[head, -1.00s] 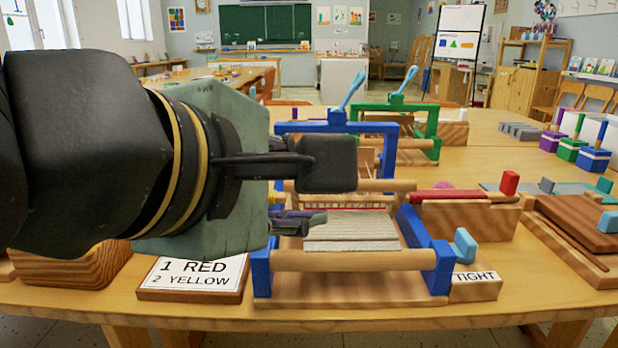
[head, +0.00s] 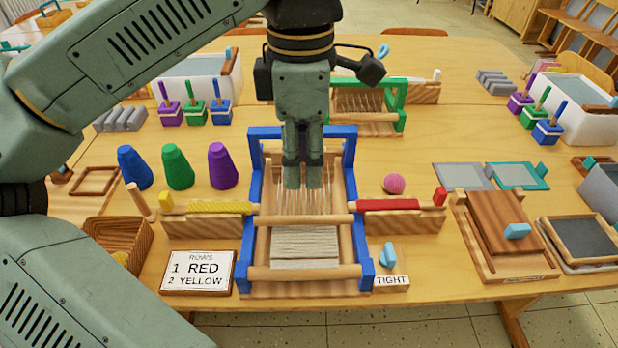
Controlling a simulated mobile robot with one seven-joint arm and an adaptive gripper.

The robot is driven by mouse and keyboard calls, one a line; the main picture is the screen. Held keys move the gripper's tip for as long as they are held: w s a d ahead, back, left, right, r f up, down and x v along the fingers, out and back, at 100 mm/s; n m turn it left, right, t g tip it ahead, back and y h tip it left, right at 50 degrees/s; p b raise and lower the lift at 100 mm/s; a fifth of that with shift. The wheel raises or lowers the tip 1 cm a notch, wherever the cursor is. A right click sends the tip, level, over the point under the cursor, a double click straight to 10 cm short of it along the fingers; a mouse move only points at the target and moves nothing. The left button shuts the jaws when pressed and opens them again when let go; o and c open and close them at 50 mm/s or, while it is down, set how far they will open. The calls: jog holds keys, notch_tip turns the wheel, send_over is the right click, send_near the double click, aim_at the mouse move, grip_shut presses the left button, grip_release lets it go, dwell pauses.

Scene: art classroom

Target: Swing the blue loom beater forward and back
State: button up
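The blue loom (head: 366,275) stands at the front middle of the table in the head view. Its blue beater (head: 254,165) shows as an upright arch at the loom's back, with the middle of its top bar hidden behind my arm. Pale warp threads run forward to white cloth (head: 304,245) at the front. My gripper (head: 302,185) points down in front of the arch, over the warp threads. Its two fingers are close together with a narrow dark gap. I cannot tell whether they touch or hold anything; no beater handle shows.
A yellow shuttle (head: 222,207) lies left of the loom and a red one (head: 388,204) right. A TIGHT block (head: 391,282) and a ROWS card (head: 199,272) stand at the front. Blue, green and purple cones (head: 222,166) stand left. A green loom (head: 398,100) stands behind.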

aim_at(304, 217)
notch_tip(304, 217, down, 11)
jog(key=shift+r+p, duration=0.15)
jog(key=shift+p, duration=0.2)
jog(key=shift+c, duration=0.3)
grip_shut()
dwell(0.6)
